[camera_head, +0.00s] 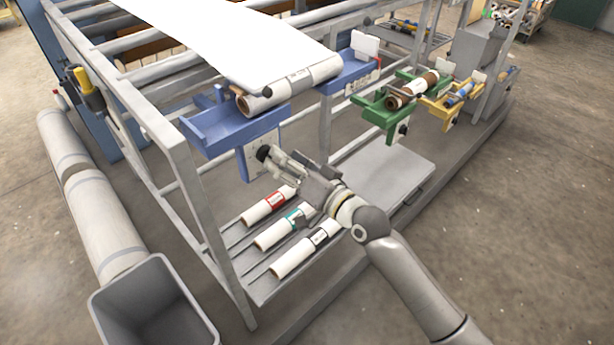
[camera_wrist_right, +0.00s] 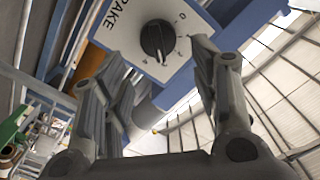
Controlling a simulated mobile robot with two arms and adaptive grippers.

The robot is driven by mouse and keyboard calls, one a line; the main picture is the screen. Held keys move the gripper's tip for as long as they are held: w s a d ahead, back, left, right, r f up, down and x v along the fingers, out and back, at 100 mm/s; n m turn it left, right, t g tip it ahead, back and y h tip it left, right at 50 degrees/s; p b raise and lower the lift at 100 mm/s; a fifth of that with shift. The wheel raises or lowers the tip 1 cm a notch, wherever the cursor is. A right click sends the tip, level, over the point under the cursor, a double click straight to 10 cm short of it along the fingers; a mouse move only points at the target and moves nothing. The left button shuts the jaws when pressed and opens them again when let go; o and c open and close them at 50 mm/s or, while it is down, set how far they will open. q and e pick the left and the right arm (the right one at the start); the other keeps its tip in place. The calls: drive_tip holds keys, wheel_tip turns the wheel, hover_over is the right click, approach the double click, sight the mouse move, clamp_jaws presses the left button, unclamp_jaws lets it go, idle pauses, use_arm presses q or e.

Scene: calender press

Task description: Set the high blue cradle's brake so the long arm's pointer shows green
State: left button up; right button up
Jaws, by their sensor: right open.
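The high blue cradle (camera_head: 205,132) holds a white roll (camera_head: 290,92) with a wide white sheet running over the rails. A pale plate marked BRAKE (camera_wrist_right: 125,38) with a black knob (camera_wrist_right: 158,39) hangs below the cradle. In the wrist view the knob's white line points to the plate's lower edge, away from the 0. In the head view the knob (camera_head: 263,153) is at the fingertips. My right gripper (camera_head: 276,160) is open, its fingers (camera_wrist_right: 157,55) on either side of the knob; contact cannot be told. I cannot make out the long arm's pointer. My left gripper is out of view.
A green cradle (camera_head: 377,112) and a yellow cradle (camera_head: 437,106) stand to the right. Several labelled rolls (camera_head: 305,250) lie on the lower rack under my right arm. A grey bin (camera_head: 150,300) is at the lower left. The frame post (camera_head: 205,200) stands left of the gripper.

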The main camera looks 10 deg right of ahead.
drive_tip(key=v, duration=0.8)
drive_tip(key=d+f+g+h, duration=0.1)
drive_tip(key=d+f+h, duration=0.25)
drive_tip(key=f, duration=0.85)
drive_tip(key=d+f+g+h, duration=0.15)
drive_tip(key=d+f, duration=0.25)
drive_tip(key=f, duration=0.8)
drive_tip(key=s+d+f+g+h, duration=0.2)
drive_tip(key=s+f, duration=0.2)
drive_tip(key=f, duration=0.4)
drive_tip(key=s+d+f+g+h, duration=0.1)
drive_tip(key=s+d+f, duration=0.25)
drive_tip(key=f, duration=0.45)
drive_tip(key=s+d+f+n+g+h, duration=0.15)
drive_tip(key=s+f+g, duration=0.25)
drive_tip(key=s+f, duration=1)
drive_tip(key=s+f+n+g, duration=0.1)
drive_tip(key=s+f+g, duration=0.1)
drive_tip(key=s, duration=0.9)
drive_tip(key=s+d+f+g+h, duration=0.1)
drive_tip(key=s+f, duration=0.3)
drive_tip(key=s, duration=0.8)
drive_tip(key=shift+f+n+g, duration=0.35)
drive_tip(key=shift+g, duration=0.2)
drive_tip(key=shift+d, duration=0.1)
